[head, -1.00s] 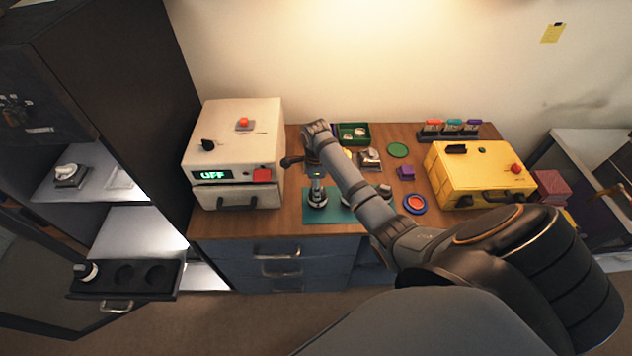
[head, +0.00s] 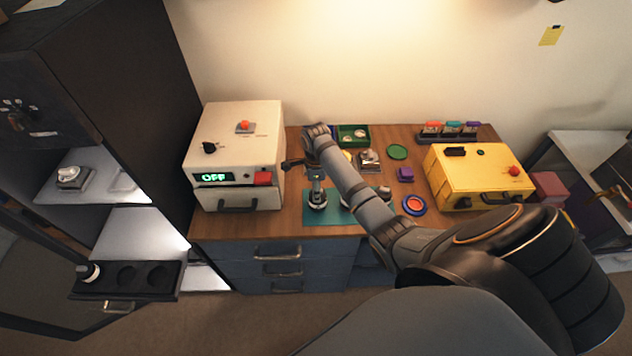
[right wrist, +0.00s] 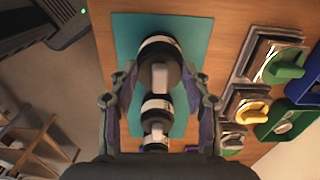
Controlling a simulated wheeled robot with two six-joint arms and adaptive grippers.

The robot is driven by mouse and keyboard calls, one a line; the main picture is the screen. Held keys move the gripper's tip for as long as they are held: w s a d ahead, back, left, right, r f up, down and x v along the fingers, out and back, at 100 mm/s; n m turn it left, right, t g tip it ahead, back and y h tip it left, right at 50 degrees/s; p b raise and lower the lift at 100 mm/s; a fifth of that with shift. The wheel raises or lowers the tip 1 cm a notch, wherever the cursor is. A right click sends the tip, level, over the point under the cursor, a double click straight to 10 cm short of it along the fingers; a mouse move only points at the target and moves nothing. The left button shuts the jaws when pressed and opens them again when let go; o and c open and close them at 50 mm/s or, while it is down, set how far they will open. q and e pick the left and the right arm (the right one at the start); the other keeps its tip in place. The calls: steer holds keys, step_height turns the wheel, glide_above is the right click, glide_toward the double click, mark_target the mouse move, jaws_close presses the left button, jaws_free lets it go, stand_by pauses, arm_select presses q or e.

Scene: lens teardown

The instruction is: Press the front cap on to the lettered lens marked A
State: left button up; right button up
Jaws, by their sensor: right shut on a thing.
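My right gripper (right wrist: 159,78) points down over the teal mat (head: 335,216), at the mat's left part in the head view. It is shut on a dark round piece that looks like the front cap, right at a black lens with a pale band (right wrist: 160,46). This lens stands upright on the mat and also shows in the head view (head: 317,200). I cannot tell whether cap and lens touch. A second lens (right wrist: 156,106) and a third (right wrist: 154,140) stand in a row nearer the wrist camera. No letters are readable. My left gripper is out of view.
A white box with an OFF display (head: 237,188) stands left of the mat, and a yellow case (head: 480,180) stands to the right. Behind the mat is a green tray (head: 363,141). A blue ring with a red centre (head: 414,205) lies right of my arm.

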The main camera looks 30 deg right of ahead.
stand_by(0.3)
steer(key=o, duration=0.8)
steer(key=shift+o, duration=0.3)
steer(key=o, duration=0.4)
steer(key=shift+o, duration=0.2)
steer(key=shift+r, duration=0.1)
step_height(320, 180, up, 2)
steer(key=p, duration=0.3)
steer(key=shift+r, duration=0.2)
step_height(320, 180, up, 2)
steer(key=shift+r+p, duration=0.1)
steer(key=shift+p, duration=1.05)
steer(key=shift+r, duration=1.1)
